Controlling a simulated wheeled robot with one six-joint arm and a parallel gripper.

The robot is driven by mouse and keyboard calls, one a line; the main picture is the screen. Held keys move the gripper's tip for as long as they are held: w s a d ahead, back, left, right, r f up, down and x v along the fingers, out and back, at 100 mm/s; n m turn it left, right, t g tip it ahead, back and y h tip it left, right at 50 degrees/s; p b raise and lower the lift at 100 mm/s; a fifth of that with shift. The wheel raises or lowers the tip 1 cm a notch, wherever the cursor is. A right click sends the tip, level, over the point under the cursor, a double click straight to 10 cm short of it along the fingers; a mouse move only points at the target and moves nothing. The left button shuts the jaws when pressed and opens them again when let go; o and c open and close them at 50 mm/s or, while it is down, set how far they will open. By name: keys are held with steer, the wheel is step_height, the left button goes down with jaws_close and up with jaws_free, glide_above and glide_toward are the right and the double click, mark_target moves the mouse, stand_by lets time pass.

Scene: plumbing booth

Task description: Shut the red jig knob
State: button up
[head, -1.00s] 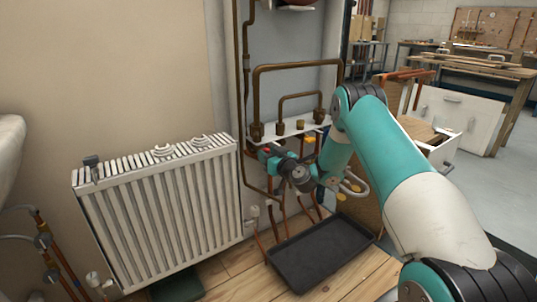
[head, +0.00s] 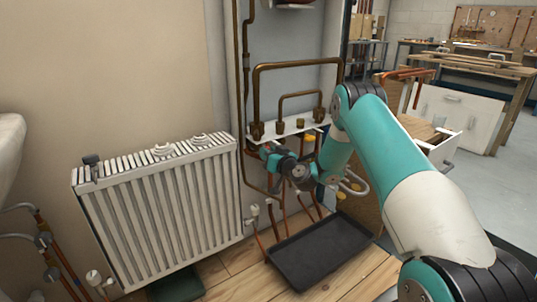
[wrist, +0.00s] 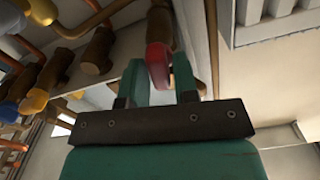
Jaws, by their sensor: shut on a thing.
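The red jig knob (wrist: 157,66) shows in the wrist view between the two green fingers of my gripper (wrist: 159,72). It sits at the end of a brown-copper fitting (wrist: 160,27). The fingers are closed on it, one on each side. In the head view my gripper (head: 270,156) is under the left end of the white pipe shelf. The knob is hidden there by my gripper and wrist.
A yellow knob (wrist: 42,10) and another yellow knob (wrist: 33,101) are left in the wrist view, among copper pipes. A white radiator (head: 160,210) stands left of my gripper. A black tray (head: 318,250) lies on the floor below.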

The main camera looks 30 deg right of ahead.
steer(key=m, duration=0.4)
steer(key=shift+m, duration=0.3)
steer(key=m+p, duration=0.1)
steer(key=m, duration=0.2)
steer(key=shift+d+m, duration=0.15)
steer(key=shift+m, duration=0.15)
steer(key=m+p, duration=0.2)
steer(key=m, duration=0.2)
steer(key=shift+f+m+p, duration=0.15)
steer(key=shift+m+p, duration=0.3)
steer(key=shift+m, duration=1.35)
steer(key=o, duration=0.7)
steer(key=shift+o, duration=0.2)
